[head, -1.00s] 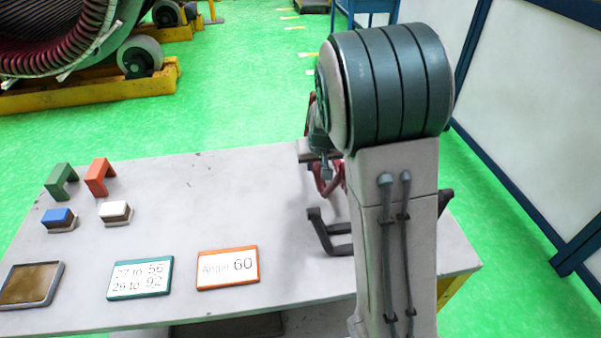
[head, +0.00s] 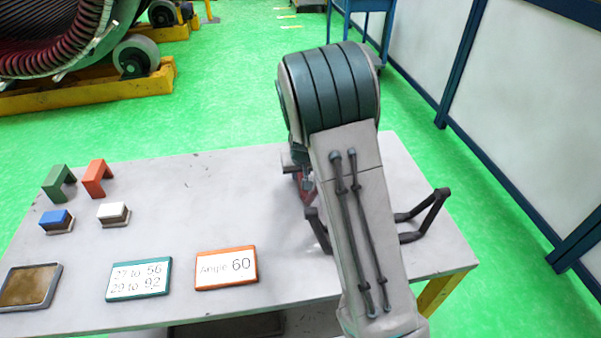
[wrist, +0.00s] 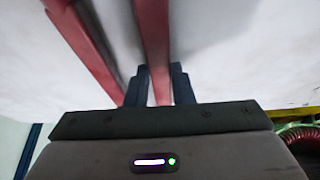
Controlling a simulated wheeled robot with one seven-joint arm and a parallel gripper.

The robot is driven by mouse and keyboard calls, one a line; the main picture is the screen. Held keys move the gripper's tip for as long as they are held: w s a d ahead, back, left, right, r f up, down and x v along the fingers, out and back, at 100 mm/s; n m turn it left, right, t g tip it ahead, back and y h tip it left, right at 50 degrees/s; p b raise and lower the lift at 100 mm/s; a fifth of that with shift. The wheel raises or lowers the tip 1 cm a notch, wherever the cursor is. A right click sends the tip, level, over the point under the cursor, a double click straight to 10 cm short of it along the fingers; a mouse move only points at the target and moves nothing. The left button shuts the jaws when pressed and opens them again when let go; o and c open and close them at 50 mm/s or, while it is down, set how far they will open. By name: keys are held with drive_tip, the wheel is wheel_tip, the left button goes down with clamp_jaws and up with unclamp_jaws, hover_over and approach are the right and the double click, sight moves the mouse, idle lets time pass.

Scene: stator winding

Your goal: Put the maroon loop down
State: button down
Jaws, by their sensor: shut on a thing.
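The maroon loop (wrist: 154,40) runs between the two dark fingers of my gripper (wrist: 155,88) in the wrist view, and my gripper is shut on it. Another red length (wrist: 86,45) runs beside it on the left, outside the fingers. In the head view a small part of the maroon loop (head: 306,190) shows over the table, left of my arm. My arm hides most of it and the gripper's fingers. I cannot tell whether the loop touches the table (head: 200,190).
Dark brackets (head: 434,212) stand at both sides of my arm. A green block (head: 57,178), an orange block (head: 96,174), a blue-topped block (head: 56,218), a white-topped block (head: 113,211), a tray (head: 58,288) and two signs (head: 140,279) (head: 227,267) lie left. The table's middle is clear.

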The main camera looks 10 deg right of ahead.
drive_tip(key=shift+f, duration=0.15)
drive_tip(key=c, duration=1.3)
unclamp_jaws()
drive_tip(key=shift+o, duration=0.2)
drive_tip(key=shift+s+r, duration=0.1)
drive_tip(key=shift+r, duration=0.35)
drive_tip(key=p+v, duration=0.1)
drive_tip(key=v, duration=1)
drive_tip(key=s+d+r+g, duration=0.1)
drive_tip(key=s+r, duration=0.2)
drive_tip(key=s, duration=1)
drive_tip(key=s+d+r, duration=0.1)
drive_tip(key=s+r, duration=0.3)
drive_tip(key=s, duration=0.9)
drive_tip(key=shift+s+d+g, duration=0.25)
drive_tip(key=shift+s+g, duration=0.15)
